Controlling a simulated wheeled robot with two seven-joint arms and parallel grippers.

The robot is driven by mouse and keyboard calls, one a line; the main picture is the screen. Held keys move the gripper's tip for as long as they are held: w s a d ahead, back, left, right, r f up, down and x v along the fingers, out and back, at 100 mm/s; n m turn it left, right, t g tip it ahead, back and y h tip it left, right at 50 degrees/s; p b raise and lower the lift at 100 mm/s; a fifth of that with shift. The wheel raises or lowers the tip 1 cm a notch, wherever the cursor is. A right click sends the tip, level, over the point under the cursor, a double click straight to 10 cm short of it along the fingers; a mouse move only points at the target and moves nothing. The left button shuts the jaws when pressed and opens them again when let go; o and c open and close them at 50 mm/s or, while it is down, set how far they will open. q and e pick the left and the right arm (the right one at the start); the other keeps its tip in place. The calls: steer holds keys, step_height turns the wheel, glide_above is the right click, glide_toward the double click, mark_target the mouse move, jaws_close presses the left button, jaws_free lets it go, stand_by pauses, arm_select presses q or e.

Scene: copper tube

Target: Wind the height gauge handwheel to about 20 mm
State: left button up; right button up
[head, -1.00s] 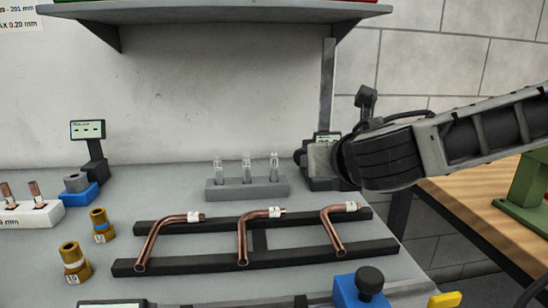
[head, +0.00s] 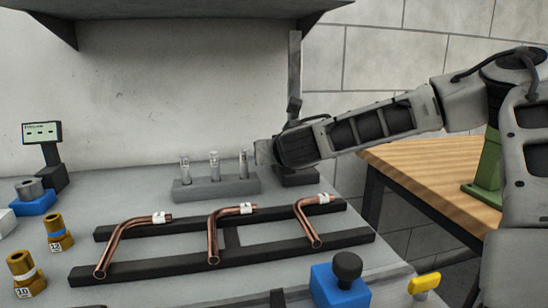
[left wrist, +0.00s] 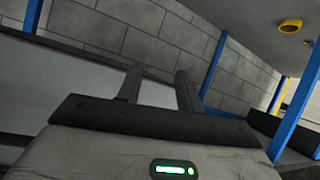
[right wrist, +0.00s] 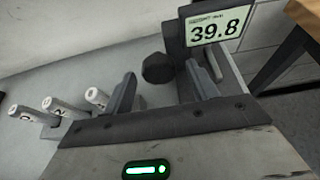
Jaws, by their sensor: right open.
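The height gauge shows in the head view as a grey upright column (head: 295,75) with a dark base (head: 298,178) at the bench's back right. My right arm hides much of it. In the right wrist view its display (right wrist: 220,27) reads 39.8. Its dark handwheel (right wrist: 158,68) appears in the gap between the fingers of my right gripper (right wrist: 160,76), which is open; contact cannot be told. In the head view the right gripper (head: 263,151) is in front of the gauge. My left gripper (left wrist: 158,75) is open and empty, away from the bench.
A grey rack (head: 217,188) with several clear labelled vials stands left of the gauge. Bent copper tubes (head: 213,235) lie on a black frame (head: 340,241) in front. A blue block with a black knob (head: 347,266) is nearer. A wooden table (head: 430,170) stands at the right.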

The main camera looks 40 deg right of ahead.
steer(key=shift+w+d+f, duration=0.15)
steer(key=shift+w+d, duration=0.05)
steer(key=shift+w, duration=0.2)
steer(key=shift+c, duration=0.4)
steer(key=c, duration=0.9)
